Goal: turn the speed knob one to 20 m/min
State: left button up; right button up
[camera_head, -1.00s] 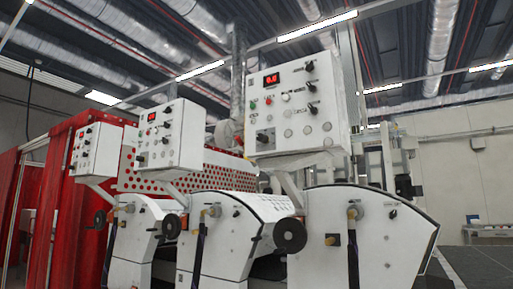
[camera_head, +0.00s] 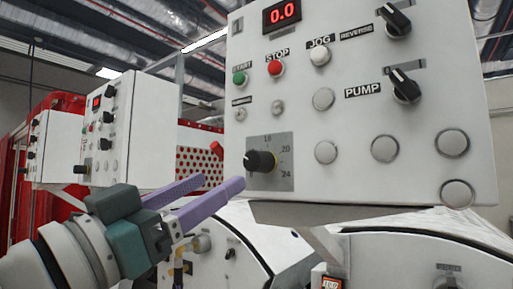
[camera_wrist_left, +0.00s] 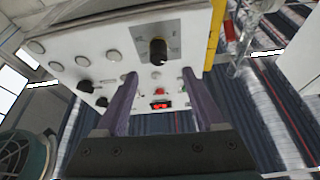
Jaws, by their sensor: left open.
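The speed knob (camera_head: 259,161) is a black dial on a grey plate at the lower left of the nearest white control panel (camera_head: 300,120). The numbers 20 and 24 show on its right side; its exact pointer setting is hard to read. The red display (camera_head: 282,14) above reads 0.0. My left gripper (camera_head: 221,182), with purple fingers, is open and empty, just left of and below the knob, apart from it. In the left wrist view the knob (camera_wrist_left: 158,50) appears beyond the gap between the open fingers (camera_wrist_left: 160,76). My right gripper is not in view.
Green START (camera_head: 240,78) and red STOP (camera_head: 275,68) buttons sit above the knob. Black REVERSE (camera_head: 397,20) and PUMP (camera_head: 405,87) switches are at right. Another control box (camera_head: 125,125) stands at left. The machine's white housing lies below the panel.

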aim_at(250, 163)
pick_arm(q)
jog(key=p+x, duration=0.2)
jog(key=x, duration=0.5)
jog(key=shift+w+d+r, duration=0.15)
jog(key=shift+d+r, duration=0.1)
jog(key=shift+x, duration=0.75)
jog(key=shift+f, duration=0.1)
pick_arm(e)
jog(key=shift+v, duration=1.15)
pick_arm(q)
grip_shut()
